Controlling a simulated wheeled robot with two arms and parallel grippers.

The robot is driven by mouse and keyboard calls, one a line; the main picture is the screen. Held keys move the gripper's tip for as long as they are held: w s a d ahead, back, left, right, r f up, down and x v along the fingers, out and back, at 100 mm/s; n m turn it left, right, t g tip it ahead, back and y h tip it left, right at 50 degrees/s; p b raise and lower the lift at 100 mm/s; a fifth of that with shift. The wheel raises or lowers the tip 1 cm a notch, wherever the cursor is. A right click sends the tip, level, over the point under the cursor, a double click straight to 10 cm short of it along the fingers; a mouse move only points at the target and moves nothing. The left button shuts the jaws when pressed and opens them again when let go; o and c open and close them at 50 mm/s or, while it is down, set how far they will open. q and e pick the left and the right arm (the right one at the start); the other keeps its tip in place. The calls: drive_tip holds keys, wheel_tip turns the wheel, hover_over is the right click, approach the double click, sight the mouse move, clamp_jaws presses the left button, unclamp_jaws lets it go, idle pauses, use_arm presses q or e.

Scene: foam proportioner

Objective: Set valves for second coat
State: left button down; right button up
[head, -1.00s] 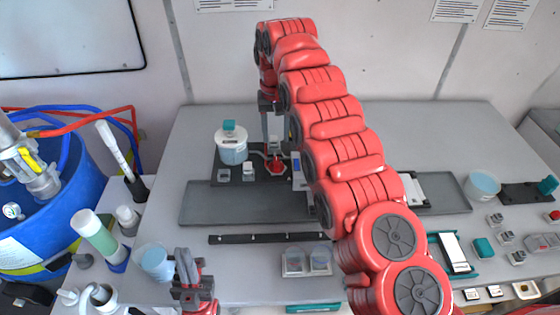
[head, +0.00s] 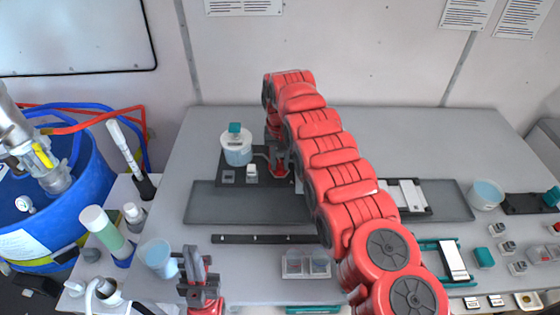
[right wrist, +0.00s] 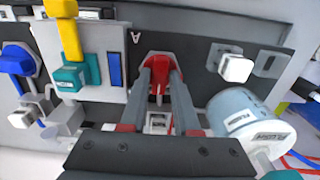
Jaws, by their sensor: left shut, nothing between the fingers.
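The red valve handle (right wrist: 158,66) sits on a grey plate marked with a letter A in the right wrist view. My right gripper (right wrist: 161,80) has its two fingers reaching to this handle, one on each side. I cannot tell whether they press on it. In the head view the right gripper (head: 280,166) is down at the dark panel (head: 233,180), largely hiding the handle. The wrist view also shows a blue handle (right wrist: 18,60), a yellow handle (right wrist: 70,38) and a teal part (right wrist: 75,76). My left gripper (head: 197,266) is shut and empty at the front left.
A white tub (head: 237,152) stands beside the right gripper; its FLUSH label shows in the wrist view (right wrist: 240,120). A white block (head: 251,171) is close by. My right arm crosses the table and hides its middle. A blue drum (head: 50,205) stands left.

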clamp_jaws()
drive_tip(key=shift+f+m, duration=0.1)
drive_tip(key=shift+m, duration=0.2)
drive_tip(key=m+b, duration=0.1)
drive_tip(key=m, duration=0.1)
drive_tip(key=shift+m+b, duration=0.4)
drive_tip(key=m, duration=0.9)
drive_tip(key=shift+m, duration=0.4)
drive_tip(key=m, duration=0.4)
drive_tip(key=shift+m, duration=0.3)
